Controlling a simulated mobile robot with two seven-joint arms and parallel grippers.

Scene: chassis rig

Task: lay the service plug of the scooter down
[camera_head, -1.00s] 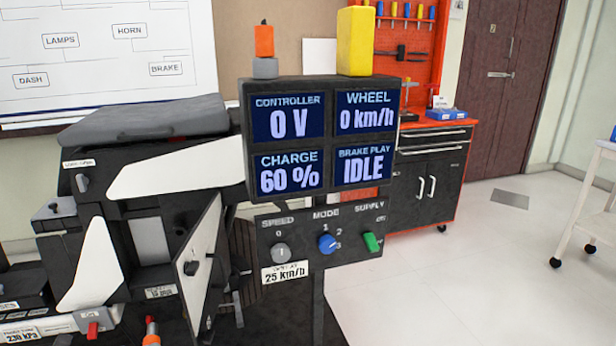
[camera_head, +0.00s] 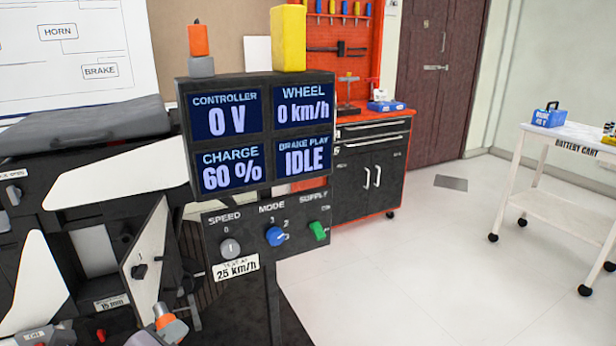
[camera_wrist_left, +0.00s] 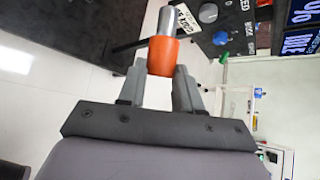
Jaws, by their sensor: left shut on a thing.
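My left gripper (camera_wrist_left: 160,80) is shut on the service plug (camera_wrist_left: 162,55), an orange piece with a silver cylindrical end. The silver end points away from the gripper in the left wrist view. In the head view the plug (camera_head: 171,326) shows at the bottom edge, in front of the scooter (camera_head: 115,185), with its grey end up and tilted. Only a little of my left gripper (camera_head: 150,339) shows there. The plug is held in the air, apart from surfaces as far as I can see. My right gripper is not in view.
A display panel (camera_head: 262,138) reads controller 0 V, wheel 0 km/h, charge 60 %. Below it is a knob box (camera_head: 247,249). An open flap (camera_head: 148,255) is on the scooter. A red and black cabinet (camera_head: 370,170) stands behind; a white battery cart (camera_head: 556,205) is right. Floor between is clear.

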